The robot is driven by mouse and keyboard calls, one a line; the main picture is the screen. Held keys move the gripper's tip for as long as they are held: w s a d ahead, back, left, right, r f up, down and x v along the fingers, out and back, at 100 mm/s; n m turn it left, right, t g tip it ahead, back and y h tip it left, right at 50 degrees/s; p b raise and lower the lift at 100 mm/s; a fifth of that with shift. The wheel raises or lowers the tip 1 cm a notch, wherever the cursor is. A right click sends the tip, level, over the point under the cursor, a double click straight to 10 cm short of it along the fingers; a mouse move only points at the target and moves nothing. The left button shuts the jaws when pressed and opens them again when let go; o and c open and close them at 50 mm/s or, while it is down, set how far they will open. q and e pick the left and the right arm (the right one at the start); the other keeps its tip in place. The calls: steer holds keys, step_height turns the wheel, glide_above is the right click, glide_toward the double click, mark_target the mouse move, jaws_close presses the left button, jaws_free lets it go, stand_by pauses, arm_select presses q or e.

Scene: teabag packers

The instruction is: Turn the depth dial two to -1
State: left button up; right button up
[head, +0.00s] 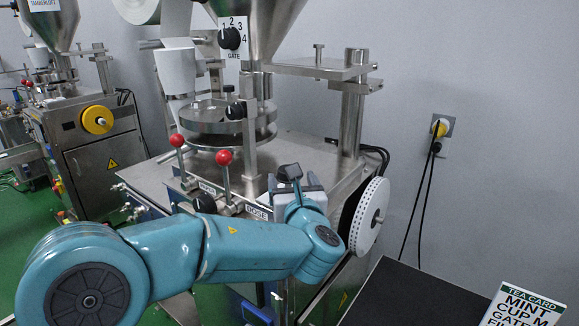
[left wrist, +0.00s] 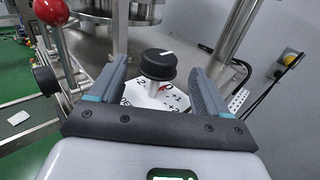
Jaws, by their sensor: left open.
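The depth dial is a black round knob (left wrist: 158,66) with a white mark on its top, on a short stem above a white plate (left wrist: 150,98). The mark points up and slightly right in the left wrist view. The plate carries printed numbers, among them +1, and a red mark; some are hidden by the knob and stem. In the head view the knob (head: 289,172) shows above my left gripper (head: 297,187). In the left wrist view my left gripper (left wrist: 158,70) is open, one finger on each side of the knob, with gaps visible. My right gripper is not in view.
Two red-ball levers (head: 224,157) stand left of my gripper. A gate dial (head: 230,39) sits on the hopper. A white perforated wheel (head: 369,216) is close on the right. A tea card (head: 523,307) stands at the lower right, by a dark surface (head: 415,297).

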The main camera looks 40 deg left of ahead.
mark_target(288, 183)
arm_select(q)
steer(key=x, duration=0.5)
steer(key=shift+w+a+p, duration=0.25)
steer(key=shift+p, duration=0.15)
steer(key=shift+a, duration=0.25)
steer(key=shift+w, duration=0.15)
steer(key=c, duration=1)
